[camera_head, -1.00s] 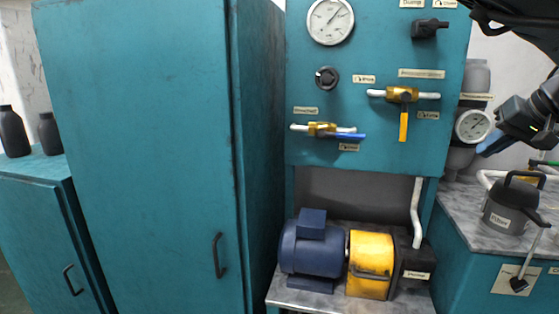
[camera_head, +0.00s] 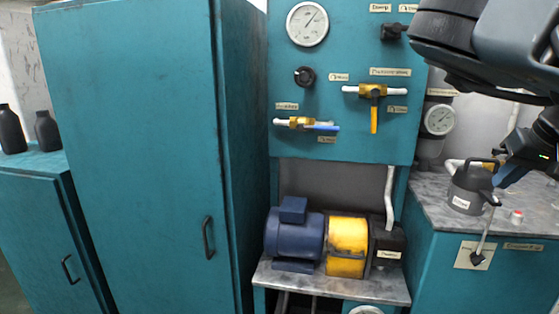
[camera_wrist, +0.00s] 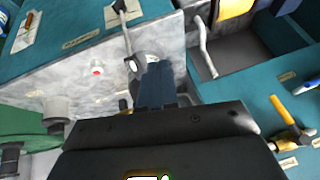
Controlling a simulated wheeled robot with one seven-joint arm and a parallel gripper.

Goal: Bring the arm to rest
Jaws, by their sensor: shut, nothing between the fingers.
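My gripper (camera_head: 507,176) is at the right of the head view, above the right-hand counter and close to the grey jug in the picture. Its blue fingers are shut with nothing between them. In the wrist view my gripper (camera_wrist: 157,82) points toward the counter, and its fingers partly hide the jug behind them. My dark arm links fill the upper right of the head view.
A teal panel with a gauge (camera_head: 307,24), a yellow-handled valve (camera_head: 374,110) and a blue-handled valve (camera_head: 306,124) stands in the middle. Below are a blue motor (camera_head: 294,236) and yellow coupling (camera_head: 346,247). A grey jug (camera_head: 468,188) stands on the right counter (camera_head: 437,206). A tall cabinet (camera_head: 130,150) is left.

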